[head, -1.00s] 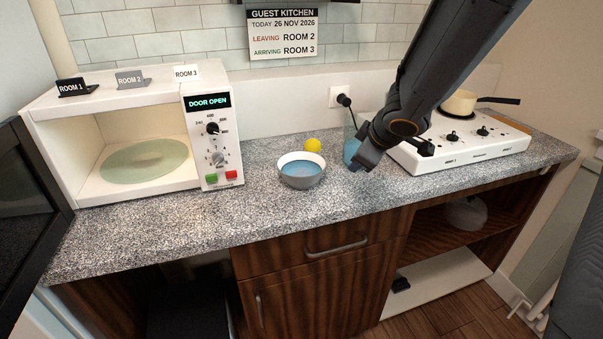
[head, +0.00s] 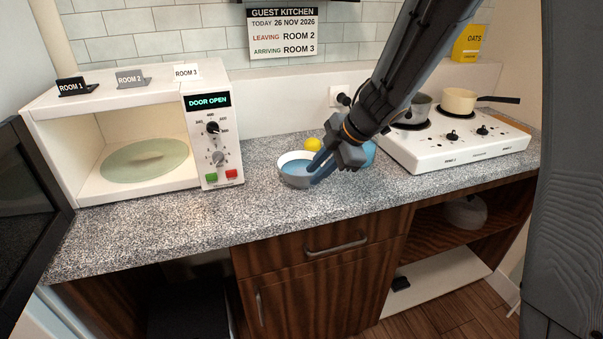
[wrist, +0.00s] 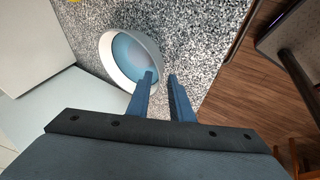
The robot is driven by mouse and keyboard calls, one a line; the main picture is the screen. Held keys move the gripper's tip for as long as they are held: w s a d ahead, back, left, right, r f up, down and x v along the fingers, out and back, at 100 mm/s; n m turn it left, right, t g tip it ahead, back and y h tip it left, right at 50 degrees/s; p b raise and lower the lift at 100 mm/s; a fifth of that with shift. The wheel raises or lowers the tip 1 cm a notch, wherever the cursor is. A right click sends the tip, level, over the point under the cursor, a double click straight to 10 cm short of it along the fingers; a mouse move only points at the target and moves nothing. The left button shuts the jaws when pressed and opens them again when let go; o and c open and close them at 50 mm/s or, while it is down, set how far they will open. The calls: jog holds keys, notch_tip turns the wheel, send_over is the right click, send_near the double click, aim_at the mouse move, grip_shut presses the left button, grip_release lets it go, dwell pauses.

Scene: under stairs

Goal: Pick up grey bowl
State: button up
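The grey bowl (head: 293,172), blue inside, stands upright on the speckled countertop in front of the yellow ball. In the wrist view the bowl (wrist: 108,64) lies ahead and a little left of the fingers. My gripper (head: 314,172) is at the bowl's right side in the head view. In the wrist view my gripper (wrist: 161,78) has its two blue fingers apart with counter showing between them. The left fingertip overlaps the bowl's near inside edge, and the right one is outside the rim. I cannot tell whether either finger touches the bowl.
A microwave (head: 128,98) with its door open stands at the left. A yellow ball (head: 312,144) is behind the bowl. A blue cup (head: 368,154) is partly hidden behind my gripper. A hob (head: 455,145) with two pots is at the right. The counter in front is clear.

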aim_at(307, 176)
jog(key=x, duration=0.4)
jog(key=shift+w+a+f, duration=0.1)
jog(key=shift+a+f, duration=0.1)
jog(key=shift+a, duration=0.15)
grip_shut()
jog(key=shift+r, duration=0.1)
jog(key=shift+r, duration=0.15)
